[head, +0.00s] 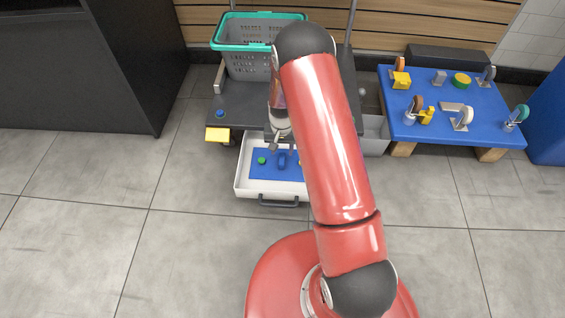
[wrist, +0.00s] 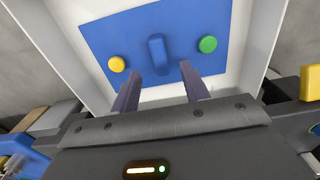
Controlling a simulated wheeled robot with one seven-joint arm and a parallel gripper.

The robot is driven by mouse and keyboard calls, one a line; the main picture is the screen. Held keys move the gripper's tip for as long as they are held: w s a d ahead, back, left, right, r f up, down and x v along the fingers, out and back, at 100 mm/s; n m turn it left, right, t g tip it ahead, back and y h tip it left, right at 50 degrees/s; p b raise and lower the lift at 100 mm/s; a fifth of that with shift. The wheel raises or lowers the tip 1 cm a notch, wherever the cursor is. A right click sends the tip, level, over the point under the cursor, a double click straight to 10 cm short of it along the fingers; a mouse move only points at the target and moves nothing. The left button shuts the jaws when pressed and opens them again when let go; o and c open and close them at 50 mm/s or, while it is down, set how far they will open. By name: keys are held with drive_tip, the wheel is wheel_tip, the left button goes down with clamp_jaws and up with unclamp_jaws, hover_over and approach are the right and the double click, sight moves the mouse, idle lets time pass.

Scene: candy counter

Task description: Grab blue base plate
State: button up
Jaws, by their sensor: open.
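The blue base plate (head: 268,172) lies flat inside a white open drawer. In the wrist view the blue base plate (wrist: 182,38) carries a raised blue handle (wrist: 156,54) in its middle, a yellow knob (wrist: 116,64) at the left and a green knob (wrist: 207,44) at the right. My gripper (wrist: 161,68) is open and empty, its fingers pointing at the plate, either side of the handle's line in the picture. Whether they touch the plate I cannot tell. In the head view my arm hides the plate's right part and most of my gripper.
The white drawer (head: 242,184) has low walls around the plate and a dark front handle (head: 278,203). A grey basket with a teal rim (head: 228,48) stands on the dark cart behind. A blue table (head: 445,133) with several small items stands at the right. Floor in front is clear.

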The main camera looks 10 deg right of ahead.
sight(282, 158)
wheel_tip(282, 158, down, 6)
drive_tip(key=shift+b, duration=0.55)
clamp_jaws()
